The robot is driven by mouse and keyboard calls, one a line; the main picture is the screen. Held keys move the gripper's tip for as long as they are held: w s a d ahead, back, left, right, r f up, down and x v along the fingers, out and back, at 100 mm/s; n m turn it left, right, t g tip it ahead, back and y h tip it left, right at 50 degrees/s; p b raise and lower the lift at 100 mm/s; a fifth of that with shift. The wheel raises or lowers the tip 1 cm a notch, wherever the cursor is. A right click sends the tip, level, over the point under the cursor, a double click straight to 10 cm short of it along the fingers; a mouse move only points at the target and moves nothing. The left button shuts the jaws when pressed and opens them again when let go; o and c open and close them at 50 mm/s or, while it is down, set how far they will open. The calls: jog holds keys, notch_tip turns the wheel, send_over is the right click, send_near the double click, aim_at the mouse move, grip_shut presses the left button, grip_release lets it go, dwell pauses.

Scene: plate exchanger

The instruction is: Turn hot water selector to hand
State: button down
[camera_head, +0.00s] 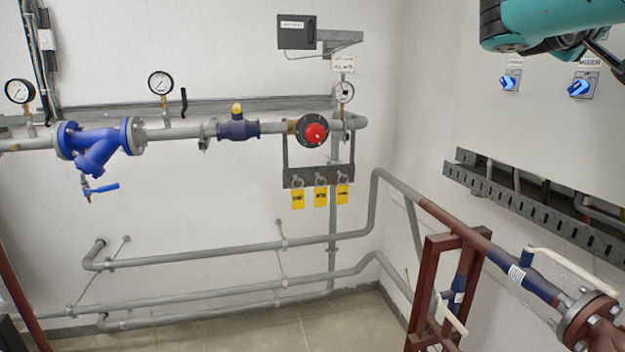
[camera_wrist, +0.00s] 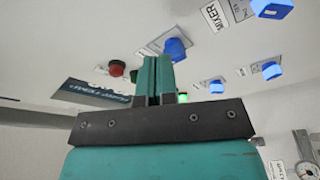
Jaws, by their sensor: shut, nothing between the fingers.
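Several blue selector knobs sit on the pale cabinet face. In the wrist view, one blue knob (camera_wrist: 176,49) is right beside my gripper (camera_wrist: 157,64), partly behind the fingertips. Its label is hidden or unreadable, and I cannot tell whether the fingers touch it. Another knob (camera_wrist: 271,8) is at the top right by a "MIXER" label. Two smaller knobs (camera_wrist: 217,87) and (camera_wrist: 272,71) are farther right. No hot water label can be read. My gripper's teal fingers are shut together, with nothing visible between them. The head view shows two blue knobs (camera_head: 508,82) and (camera_head: 579,87) below my arm.
A red lamp (camera_wrist: 116,68), a lit green lamp (camera_wrist: 183,98) and a dark nameplate (camera_wrist: 92,94) are on the cabinet. A slotted cable tray (camera_head: 530,203) runs below it. Pipes with a blue strainer (camera_head: 92,148) and a red-faced valve (camera_head: 316,133) line the wall.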

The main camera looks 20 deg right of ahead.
jog(key=a, duration=0.3)
jog(key=shift+w, duration=0.2)
jog(key=shift+w+d+f+n+p, duration=0.15)
jog(key=shift+d+f+n+p, duration=0.65)
jog(key=shift+n, duration=2.2)
jog(key=shift+w+d+r+n+p, duration=0.1)
jog(key=shift+w+d+n+p, duration=0.15)
jog(key=shift+d+n, duration=1.95)
jog(key=shift+w+d+f+n+p, duration=0.15)
jog(key=shift+f+n+p, duration=0.4)
jog(key=shift+n, duration=3.25)
jog(key=shift+w+r+p, duration=0.1)
jog(key=shift+r+p, duration=0.3)
jog(key=shift+p, duration=0.05)
